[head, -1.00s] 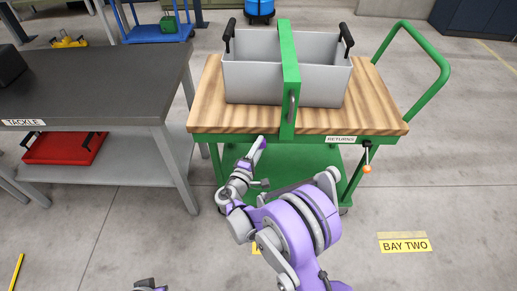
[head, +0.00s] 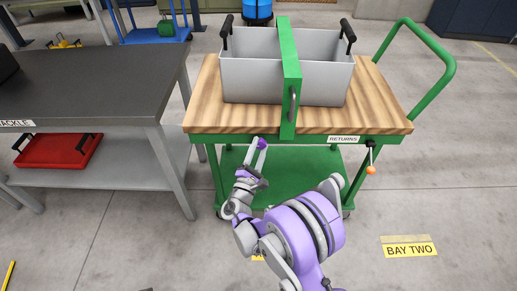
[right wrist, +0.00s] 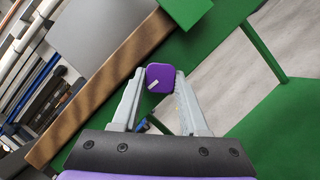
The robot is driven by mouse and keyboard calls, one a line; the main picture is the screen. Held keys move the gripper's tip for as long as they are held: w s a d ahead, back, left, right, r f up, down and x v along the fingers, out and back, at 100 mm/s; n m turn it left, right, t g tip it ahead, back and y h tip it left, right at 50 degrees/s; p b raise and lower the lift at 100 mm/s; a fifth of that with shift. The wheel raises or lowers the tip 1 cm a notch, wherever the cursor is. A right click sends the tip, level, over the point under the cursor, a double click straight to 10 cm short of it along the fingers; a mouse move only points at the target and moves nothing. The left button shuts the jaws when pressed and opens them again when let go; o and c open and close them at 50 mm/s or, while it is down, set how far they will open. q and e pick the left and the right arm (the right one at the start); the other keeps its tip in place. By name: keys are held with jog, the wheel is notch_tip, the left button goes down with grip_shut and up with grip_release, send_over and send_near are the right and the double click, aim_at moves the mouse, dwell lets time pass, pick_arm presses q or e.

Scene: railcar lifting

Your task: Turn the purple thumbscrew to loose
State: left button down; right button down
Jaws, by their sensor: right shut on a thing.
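The purple thumbscrew (head: 261,143) is at the front edge of the green cart, below the wooden top and left of the RETURNS label. In the right wrist view the thumbscrew (right wrist: 161,78) is a rounded purple block with a small pale mark near its lower left. My right gripper (head: 258,150) reaches up to it from below. In the right wrist view the two grey fingers of my right gripper (right wrist: 160,84) are shut on the thumbscrew, one on each side. My left gripper is not in view.
A grey bin (head: 248,82) with black handles sits on the cart's wooden top (head: 205,112), under a green bar (head: 289,70). An orange-tipped lever (head: 371,168) hangs at the cart's front right. A dark workbench (head: 90,90) with a red tray (head: 58,151) below stands left.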

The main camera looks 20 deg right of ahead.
dwell(0.4)
jog(key=shift+c, duration=2.2)
grip_release()
jog(key=p+v, duration=0.1)
jog(key=v, duration=0.9)
jog(key=shift+s+f, duration=0.15)
jog(key=shift+s, duration=0.2)
jog(key=shift+a, duration=0.15)
